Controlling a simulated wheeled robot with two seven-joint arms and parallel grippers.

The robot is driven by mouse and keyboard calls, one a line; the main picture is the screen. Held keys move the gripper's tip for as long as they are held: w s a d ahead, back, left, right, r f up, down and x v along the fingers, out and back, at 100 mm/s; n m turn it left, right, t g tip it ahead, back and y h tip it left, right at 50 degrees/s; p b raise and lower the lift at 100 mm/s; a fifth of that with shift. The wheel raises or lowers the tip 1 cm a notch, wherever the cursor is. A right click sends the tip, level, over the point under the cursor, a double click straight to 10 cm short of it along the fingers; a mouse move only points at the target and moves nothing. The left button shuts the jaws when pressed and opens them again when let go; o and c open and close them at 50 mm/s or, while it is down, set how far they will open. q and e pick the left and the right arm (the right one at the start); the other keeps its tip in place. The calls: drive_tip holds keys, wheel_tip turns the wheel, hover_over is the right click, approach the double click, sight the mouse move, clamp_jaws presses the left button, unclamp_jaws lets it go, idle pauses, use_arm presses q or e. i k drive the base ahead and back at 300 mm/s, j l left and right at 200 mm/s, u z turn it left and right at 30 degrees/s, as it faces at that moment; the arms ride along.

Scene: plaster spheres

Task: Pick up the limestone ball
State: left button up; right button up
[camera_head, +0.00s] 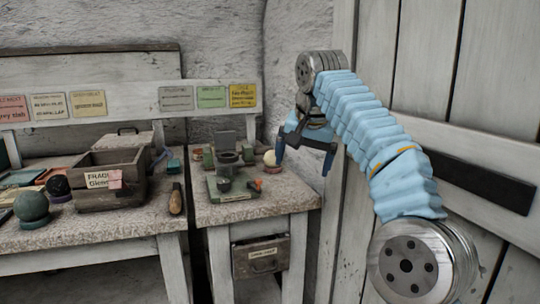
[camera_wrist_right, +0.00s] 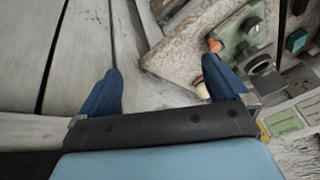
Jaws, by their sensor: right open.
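A cream-coloured ball (camera_head: 269,158), which looks like the limestone ball, sits at the back right of the right-hand bench on a reddish base. My right gripper (camera_head: 304,165) hangs with fingers pointing down just right of it; one finger is close to the ball in this view. In the right wrist view the gripper (camera_wrist_right: 161,66) is open, with nothing between its two blue fingers. A pale rounded thing (camera_wrist_right: 202,89), likely the same ball, shows beside the right-hand finger and is partly hidden by it. My left gripper is not in view.
The right bench (camera_head: 285,197) also holds a green device (camera_head: 232,187) with dark cylinders. The left bench holds a wooden crate (camera_head: 105,180), a dark green ball (camera_head: 31,205) and a black ball (camera_head: 58,185). A plank wall (camera_head: 490,85) stands close on the right.

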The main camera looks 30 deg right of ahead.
sight(269, 159)
drive_tip(key=i+l, duration=0.3)
drive_tip(key=i, duration=0.2)
drive_tip(key=i+l, duration=0.35)
drive_tip(key=i, duration=0.15)
drive_tip(key=k+l, duration=0.2)
